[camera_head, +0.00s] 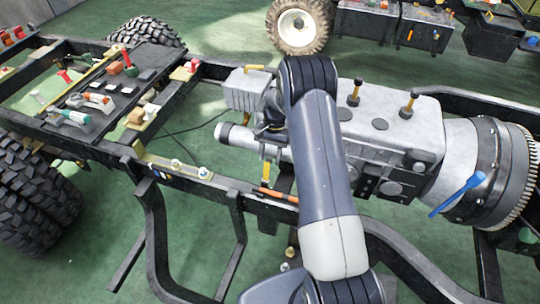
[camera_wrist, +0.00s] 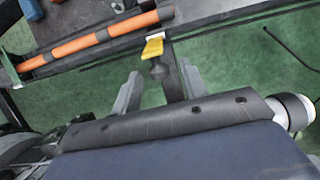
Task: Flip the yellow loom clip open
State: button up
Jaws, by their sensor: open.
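The yellow loom clip (camera_wrist: 153,48) shows in the wrist view just beyond my fingertips, next to the orange loom (camera_wrist: 90,44) on a dark frame rail. A dark rounded piece lies just below it, between my fingers. My gripper (camera_wrist: 161,80) is open, its two grey fingers apart, and nothing is held. In the head view my gripper (camera_head: 265,160) hangs above the near rail, and the orange loom (camera_head: 278,195) lies just below it.
A blue-handled tool (camera_head: 458,194) rests by the bell housing. A dark tray (camera_head: 105,105) with tools and small parts lies at left. Green floor shows between the rails.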

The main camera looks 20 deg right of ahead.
jog(key=b+v, duration=0.2)
jog(key=v, duration=0.9)
jog(key=shift+a+f, duration=0.1)
jog(key=p+x, duration=0.2)
jog(key=x, duration=0.8)
jog(key=shift+s+a+f, duration=0.1)
jog(key=shift+s+f, duration=0.1)
jog(key=shift+f, duration=0.05)
jog(key=shift+s+a+r+t+h+p, duration=0.1)
jog(key=shift+s+t+h+p, duration=0.15)
jog(key=shift+t+h+p, duration=0.2)
